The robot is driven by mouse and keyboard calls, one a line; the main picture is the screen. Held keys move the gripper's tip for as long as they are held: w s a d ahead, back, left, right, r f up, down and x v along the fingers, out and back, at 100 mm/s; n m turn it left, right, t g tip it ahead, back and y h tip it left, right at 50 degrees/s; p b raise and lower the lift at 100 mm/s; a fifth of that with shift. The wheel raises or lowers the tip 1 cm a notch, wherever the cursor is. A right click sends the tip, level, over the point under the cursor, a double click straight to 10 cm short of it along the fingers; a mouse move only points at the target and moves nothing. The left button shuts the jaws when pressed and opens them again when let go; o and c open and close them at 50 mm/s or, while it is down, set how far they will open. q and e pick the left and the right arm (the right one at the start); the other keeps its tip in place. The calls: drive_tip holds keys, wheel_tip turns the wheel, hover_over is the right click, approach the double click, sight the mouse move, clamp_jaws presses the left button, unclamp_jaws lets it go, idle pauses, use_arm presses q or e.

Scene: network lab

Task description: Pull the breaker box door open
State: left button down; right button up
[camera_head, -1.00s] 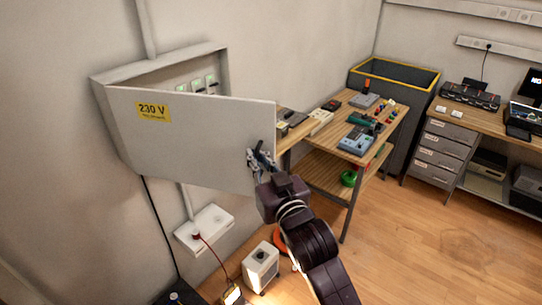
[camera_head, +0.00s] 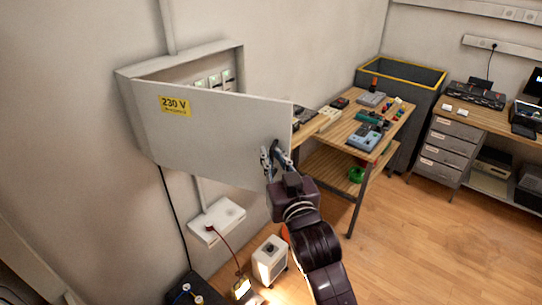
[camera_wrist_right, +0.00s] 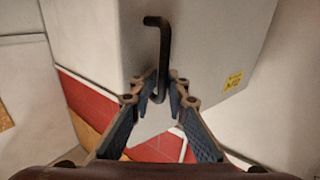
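The grey breaker box (camera_head: 180,64) is on the wall at the left in the head view. Its door (camera_head: 215,130), with a yellow 230 V label, stands partly open, swung out from the box on its left side. Several switches show inside above the door's top edge. My right gripper (camera_head: 272,158) is at the door's free right edge. In the right wrist view, a dark bent handle (camera_wrist_right: 163,45) on the door (camera_wrist_right: 215,45) runs down between the fingertips (camera_wrist_right: 160,92), which are closed around its lower part. My left gripper is not in view.
A wooden workbench (camera_head: 340,135) with tools stands right of the door. A white power strip box (camera_head: 217,220) is on the wall below, and a small white heater-like unit (camera_head: 270,260) stands on the floor. Open wooden floor (camera_head: 430,240) lies to the right.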

drive_tip(key=shift+s+d, duration=0.1)
drive_tip(key=shift+s, duration=0.05)
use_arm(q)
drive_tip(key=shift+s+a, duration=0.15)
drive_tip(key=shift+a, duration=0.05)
use_arm(e)
drive_tip(key=v, duration=1.2)
